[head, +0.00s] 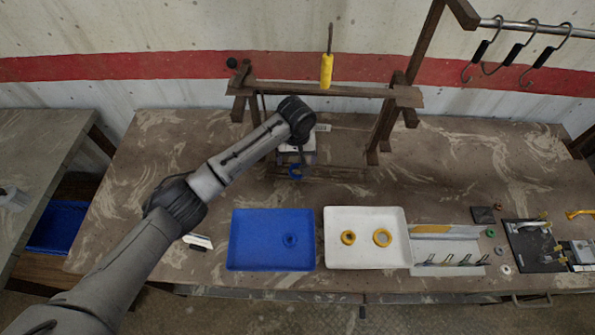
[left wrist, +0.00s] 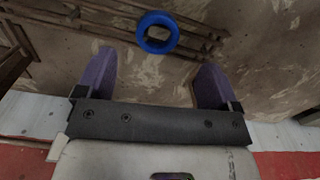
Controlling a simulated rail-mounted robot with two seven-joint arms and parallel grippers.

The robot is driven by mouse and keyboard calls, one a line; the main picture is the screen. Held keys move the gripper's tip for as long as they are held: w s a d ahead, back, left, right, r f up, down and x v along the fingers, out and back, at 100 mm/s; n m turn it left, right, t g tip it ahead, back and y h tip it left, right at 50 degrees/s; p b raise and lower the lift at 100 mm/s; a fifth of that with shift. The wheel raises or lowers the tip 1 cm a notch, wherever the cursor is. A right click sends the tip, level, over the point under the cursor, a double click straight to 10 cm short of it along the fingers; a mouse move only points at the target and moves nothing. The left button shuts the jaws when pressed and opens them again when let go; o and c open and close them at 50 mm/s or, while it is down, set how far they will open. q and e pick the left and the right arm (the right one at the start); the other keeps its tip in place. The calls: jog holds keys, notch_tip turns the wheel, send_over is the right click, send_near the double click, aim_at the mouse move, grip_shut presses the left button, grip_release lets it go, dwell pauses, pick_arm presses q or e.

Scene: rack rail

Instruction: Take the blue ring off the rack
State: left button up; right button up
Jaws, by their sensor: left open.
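A blue ring (head: 295,177) shows just in front of my left gripper (head: 297,158), under the wooden rack (head: 345,90). In the left wrist view the blue ring (left wrist: 157,47) lies ahead of the fingertips, roughly midway between them, with dark wooden slats behind it. I cannot tell what holds the ring up. My left gripper (left wrist: 157,60) is open and empty, its two purple fingers wide apart, not touching the ring. My right gripper is in neither view.
A white tray (head: 340,256) with two yellow rings stands right of the blue tray. A slotted holder (head: 445,250) and metal fixtures (head: 540,245) are farther right. A yellow-handled tool (head: 327,70) rises at the rack's beam. Hooks hang from a rail (head: 540,27) at top right.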

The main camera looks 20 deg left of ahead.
aim_at(297, 168)
pick_arm(q)
jog(key=shift+w+d+f+b, duration=0.1)
jog(key=shift+f+b, duration=0.3)
jog(key=shift+f, duration=2.6)
jog(key=shift+c, duration=0.5)
jog(key=c, duration=0.9)
